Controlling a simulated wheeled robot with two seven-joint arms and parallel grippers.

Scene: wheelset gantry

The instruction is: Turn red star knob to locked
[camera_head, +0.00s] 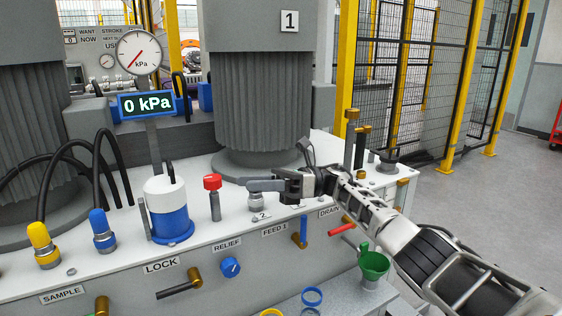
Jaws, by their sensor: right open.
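A red knob (212,182) stands upright on a grey post on the white bench top, in the middle of the head view. Its lobes and any locked mark are too small to read. My right gripper (268,182) comes in from the right and is open. It is to the right of the red knob and apart from it, with its grey fingers above a short metal fitting (256,202) by the label 2. Whether the fingers touch this fitting I cannot tell. My left gripper is not in view.
A blue-and-white cylinder (168,215) stands left of the knob. A gauge (138,52) and a 0 kPa display (146,105) rise behind it. A ribbed grey column (263,105) stands behind. The front panel has a blue RELIEF knob (230,267) and a black LOCK lever (178,291).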

